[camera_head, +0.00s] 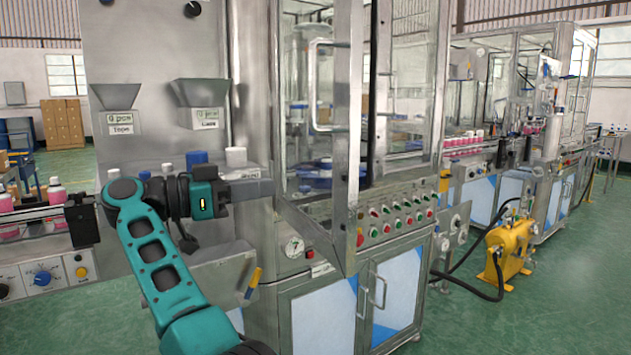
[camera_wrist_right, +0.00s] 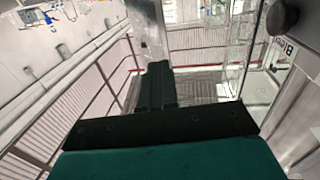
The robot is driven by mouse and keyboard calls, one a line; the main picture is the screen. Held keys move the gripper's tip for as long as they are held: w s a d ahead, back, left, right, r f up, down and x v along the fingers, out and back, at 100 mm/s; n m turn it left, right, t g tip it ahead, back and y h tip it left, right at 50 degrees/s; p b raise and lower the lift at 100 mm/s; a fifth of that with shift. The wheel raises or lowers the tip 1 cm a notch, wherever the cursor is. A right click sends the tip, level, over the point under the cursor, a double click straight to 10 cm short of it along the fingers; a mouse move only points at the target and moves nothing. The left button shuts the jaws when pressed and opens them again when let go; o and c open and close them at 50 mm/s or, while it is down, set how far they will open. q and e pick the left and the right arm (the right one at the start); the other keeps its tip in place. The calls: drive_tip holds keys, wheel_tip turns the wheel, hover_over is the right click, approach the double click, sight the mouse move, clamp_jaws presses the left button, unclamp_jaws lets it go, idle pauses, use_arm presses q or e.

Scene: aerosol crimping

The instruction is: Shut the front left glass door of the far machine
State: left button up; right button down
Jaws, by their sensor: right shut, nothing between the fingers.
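A framed glass door (camera_head: 349,150) stands swung out toward me on the front left of the glass-walled machine in the middle. Its lower rail slants out past the control panel's left end. A metal loop handle (camera_head: 314,88) is on its frame. My right gripper (camera_head: 268,187) is left of the door, pointing right, below the handle's height. It is shut and empty; whether it touches the door frame cannot be told. In the right wrist view its black fingers (camera_wrist_right: 156,85) are together, with glass panels to their right. My left gripper is not in view.
The machine's control panel (camera_head: 400,215) has several coloured buttons. A hopper (camera_head: 200,92) hangs above capped bottles behind my arm. Another glass machine (camera_head: 520,100) stands further back right. A yellow pump (camera_head: 507,255) with black hoses is on the green floor, which is otherwise open at right.

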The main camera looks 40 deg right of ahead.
sight(334, 178)
drive_tip(key=x, duration=1)
drive_tip(key=shift+w+f+b, duration=0.1)
drive_tip(key=shift+b, duration=0.3)
drive_tip(key=shift+d, duration=0.6)
